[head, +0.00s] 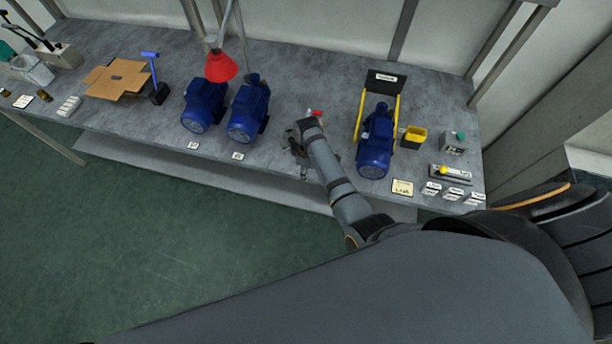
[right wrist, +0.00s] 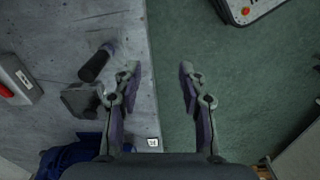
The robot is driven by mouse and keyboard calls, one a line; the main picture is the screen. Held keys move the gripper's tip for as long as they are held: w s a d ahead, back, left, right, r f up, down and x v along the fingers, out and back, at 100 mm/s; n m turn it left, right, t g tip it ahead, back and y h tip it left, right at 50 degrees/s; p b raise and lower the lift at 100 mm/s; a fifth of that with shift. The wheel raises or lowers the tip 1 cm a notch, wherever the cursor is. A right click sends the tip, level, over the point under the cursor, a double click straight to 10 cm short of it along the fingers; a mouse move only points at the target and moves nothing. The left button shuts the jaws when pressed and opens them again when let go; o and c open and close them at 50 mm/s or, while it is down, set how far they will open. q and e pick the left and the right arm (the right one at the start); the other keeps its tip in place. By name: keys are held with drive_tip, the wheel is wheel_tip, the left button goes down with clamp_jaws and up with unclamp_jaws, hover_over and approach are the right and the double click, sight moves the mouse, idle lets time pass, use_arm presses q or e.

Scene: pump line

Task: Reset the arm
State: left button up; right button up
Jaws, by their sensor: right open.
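My right arm reaches from the lower right over the front edge of the workbench (head: 300,100). My right gripper (head: 294,150) hangs near that edge, between the pair of blue pumps and the single blue pump. In the right wrist view my right gripper (right wrist: 160,70) is open, its two fingers wide apart with nothing between them. The bench edge and green floor lie beyond the fingers. My left gripper is in neither view.
Two blue pumps (head: 204,106) (head: 248,108) stand left of the gripper, near a red lamp (head: 220,66). Another blue pump (head: 376,142) stands right, by a yellow bin (head: 414,137). A cardboard box (head: 118,80) lies far left. Floor before the bench (head: 150,250) is clear.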

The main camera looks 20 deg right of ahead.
drive_tip(key=shift+s+f, duration=0.1)
drive_tip(key=shift+s, duration=0.05)
idle(0.4)
drive_tip(key=s+d+f+m+b, duration=0.35)
drive_tip(key=s+f, duration=0.55)
drive_tip(key=f, duration=0.5)
drive_tip(key=s+d+f+m+b, duration=0.2)
drive_tip(key=s+f+b, duration=0.2)
drive_tip(key=s+f, duration=0.65)
drive_tip(key=s+d+f+m+b, duration=0.2)
drive_tip(key=s+d+f, duration=0.1)
drive_tip(key=s+f, duration=0.4)
drive_tip(key=s+d+f+m+t+b, duration=0.1)
drive_tip(key=s+d+f+m+b, duration=0.1)
drive_tip(key=s+f, duration=0.5)
drive_tip(key=s+d, duration=0.1)
drive_tip(key=s, duration=0.3)
drive_tip(key=shift+s+d+f+h, duration=0.2)
drive_tip(key=shift+s+f+h, duration=0.1)
drive_tip(key=shift+h, duration=0.1)
